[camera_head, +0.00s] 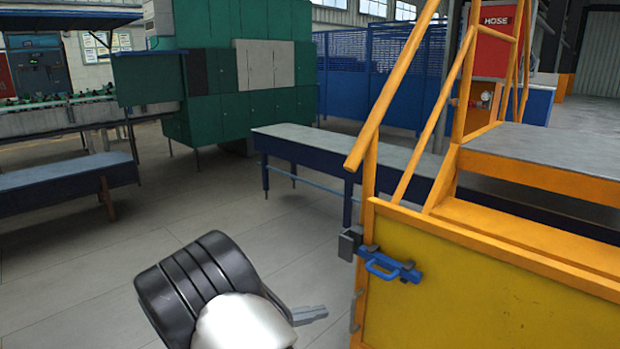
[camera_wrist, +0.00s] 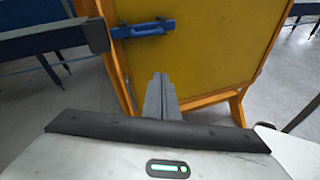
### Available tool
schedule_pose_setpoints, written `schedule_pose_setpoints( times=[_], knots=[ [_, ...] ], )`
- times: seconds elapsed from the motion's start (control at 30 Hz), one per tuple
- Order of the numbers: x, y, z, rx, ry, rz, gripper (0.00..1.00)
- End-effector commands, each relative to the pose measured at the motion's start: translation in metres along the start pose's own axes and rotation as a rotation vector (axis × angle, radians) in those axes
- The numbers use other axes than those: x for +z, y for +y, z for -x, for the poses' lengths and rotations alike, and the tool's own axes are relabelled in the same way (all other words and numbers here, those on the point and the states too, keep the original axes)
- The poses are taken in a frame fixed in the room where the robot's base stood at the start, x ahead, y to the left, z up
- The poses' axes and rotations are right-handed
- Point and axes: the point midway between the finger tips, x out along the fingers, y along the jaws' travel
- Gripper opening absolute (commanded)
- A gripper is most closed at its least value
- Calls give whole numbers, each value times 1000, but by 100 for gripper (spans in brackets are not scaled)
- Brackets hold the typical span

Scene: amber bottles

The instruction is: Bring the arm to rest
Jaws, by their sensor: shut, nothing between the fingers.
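My arm shows at the bottom of the head view, black and white, with my gripper (camera_head: 310,314) pointing right towards the yellow panel. The fingers are grey, lie together and hold nothing. In the wrist view my gripper (camera_wrist: 160,80) is shut in front of the yellow panel (camera_wrist: 205,55). The fingers appear apart from the panel, but the exact gap is hard to tell. No amber bottles can be made out in either view.
A yellow platform (camera_head: 480,290) with orange rails and a blue latch handle (camera_head: 385,266) stands close on the right. A long grey-topped bench (camera_head: 340,145) is behind it. Another bench (camera_head: 60,178) is at left. Open floor (camera_head: 80,270) lies to the left.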

Motion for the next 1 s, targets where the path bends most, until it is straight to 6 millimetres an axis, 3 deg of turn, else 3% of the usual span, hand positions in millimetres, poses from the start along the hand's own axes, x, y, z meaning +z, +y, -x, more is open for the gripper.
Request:
schedule_pose_setpoints(
  times=[0.2,0.37,0.7,1.0],
  knots=[
    [72,-48,-27,-272,202,-285,0],
    [124,-98,-31,-493,376,-571,0],
    [207,-190,7,-837,683,-1229,0],
    [238,-230,44,-956,837,-1658,0]
  ],
)
